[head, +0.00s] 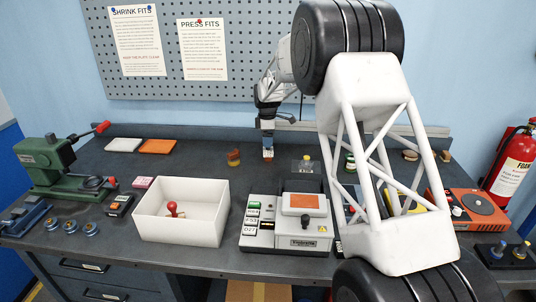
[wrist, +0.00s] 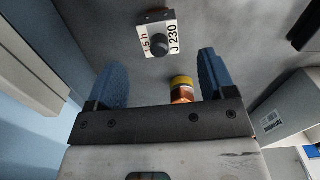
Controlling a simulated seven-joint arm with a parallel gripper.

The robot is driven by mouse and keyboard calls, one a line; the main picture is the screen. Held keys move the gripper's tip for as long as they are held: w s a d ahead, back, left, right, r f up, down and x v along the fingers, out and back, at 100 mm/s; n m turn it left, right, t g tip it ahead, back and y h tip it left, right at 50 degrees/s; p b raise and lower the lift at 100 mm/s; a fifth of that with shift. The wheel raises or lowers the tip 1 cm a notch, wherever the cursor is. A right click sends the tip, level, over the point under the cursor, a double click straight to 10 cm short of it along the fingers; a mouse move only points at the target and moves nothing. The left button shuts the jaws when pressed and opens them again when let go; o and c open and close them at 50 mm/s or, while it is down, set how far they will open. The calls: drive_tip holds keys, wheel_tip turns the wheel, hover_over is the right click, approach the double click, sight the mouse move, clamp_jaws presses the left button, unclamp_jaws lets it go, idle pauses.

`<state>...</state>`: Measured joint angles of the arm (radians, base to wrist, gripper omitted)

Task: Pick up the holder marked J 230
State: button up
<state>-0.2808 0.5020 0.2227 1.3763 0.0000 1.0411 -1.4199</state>
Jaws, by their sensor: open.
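In the wrist view, the holder marked J 230 (wrist: 159,41) stands on the grey bench top, with a white label plate and a dark round knob. The plate also reads "15 h" or similar. My gripper (wrist: 159,75) is open, its two blue fingers apart with nothing held between them. The holder lies ahead of the fingertips, roughly in line with the gap and apart from them. In the head view my gripper (head: 267,154) is low over the back middle of the bench; I cannot make out the J 230 marking there.
A yellow-topped copper piece (wrist: 182,88) shows near the right finger, partly hidden by the gripper bar. A white bin (head: 182,226) and a press-like machine (head: 304,238) stand in front.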

sight(268, 149)
drive_tip(key=shift+f, duration=0.65)
drive_tip(key=shift+f, duration=0.15)
drive_tip(key=shift+d+f, duration=0.15)
drive_tip(key=shift+f, duration=2.3)
drive_tip(key=c, duration=1.3)
